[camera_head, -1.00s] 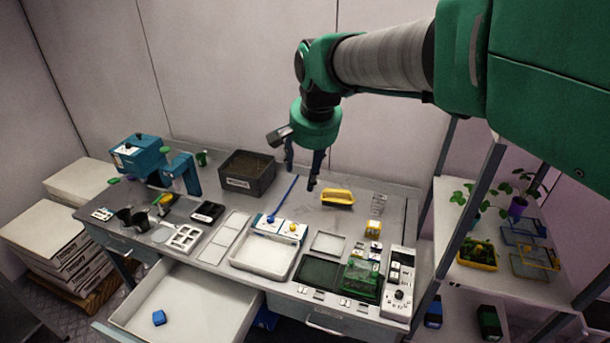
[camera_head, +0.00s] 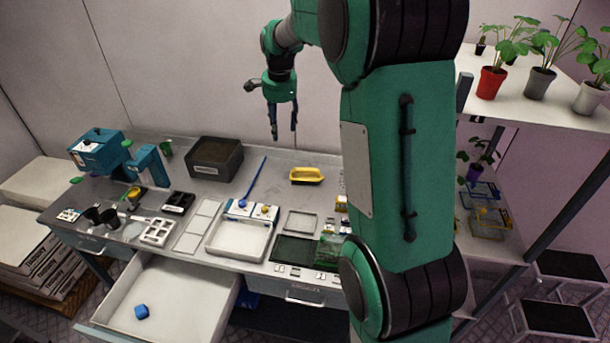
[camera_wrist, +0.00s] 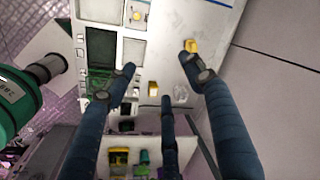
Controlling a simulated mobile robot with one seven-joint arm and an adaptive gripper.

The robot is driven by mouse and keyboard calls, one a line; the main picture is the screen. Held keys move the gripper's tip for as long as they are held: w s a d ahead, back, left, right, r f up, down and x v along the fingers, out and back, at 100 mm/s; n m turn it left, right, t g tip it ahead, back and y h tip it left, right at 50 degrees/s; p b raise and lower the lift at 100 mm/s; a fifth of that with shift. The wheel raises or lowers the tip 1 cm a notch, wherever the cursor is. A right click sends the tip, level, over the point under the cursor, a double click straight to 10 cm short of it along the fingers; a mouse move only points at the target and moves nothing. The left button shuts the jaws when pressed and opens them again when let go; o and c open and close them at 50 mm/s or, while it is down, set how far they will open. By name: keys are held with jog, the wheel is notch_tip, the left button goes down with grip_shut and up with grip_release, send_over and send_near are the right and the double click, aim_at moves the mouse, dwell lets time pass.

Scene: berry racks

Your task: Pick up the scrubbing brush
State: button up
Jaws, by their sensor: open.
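A yellow oblong object with a tan inside (camera_head: 307,175) lies on the back of the table; it seems to be the scrubbing brush, but bristles cannot be made out. My gripper (camera_head: 284,132) hangs with fingers pointing down, open and empty, appearing above and left of it in the head view. In the wrist view, my gripper (camera_wrist: 158,62) shows spread fingers with nothing between them. A yellow object (camera_wrist: 192,45) shows just past the right fingertip, partly covered by it; it is likely the same one.
A blue stick (camera_head: 253,181) and a dark box (camera_head: 216,160) are left of the yellow object. A white tray (camera_head: 210,246) and dark green mat (camera_head: 293,251) lie in front. An open drawer (camera_head: 190,318) juts out. Potted plants stand on the right shelf (camera_head: 545,112).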

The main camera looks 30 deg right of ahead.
jog(key=w+d+f+m+g+p, duration=0.15)
jog(key=w+d+f+m, duration=0.25)
jog(key=w+d+f, duration=0.45)
jog(key=m+p, duration=0.2)
jog(key=m, duration=0.3)
send_over(306, 169)
notch_tip(306, 169, down, 14)
jog(key=shift+s+y, duration=0.2)
jog(key=shift+y, duration=0.1)
jog(key=shift+g, duration=0.25)
jog(key=shift+f+p, duration=0.3)
jog(key=shift+f, duration=4.05)
jog(key=shift+f+p, duration=0.3)
jog(key=shift+f, duration=2.3)
grip_shut()
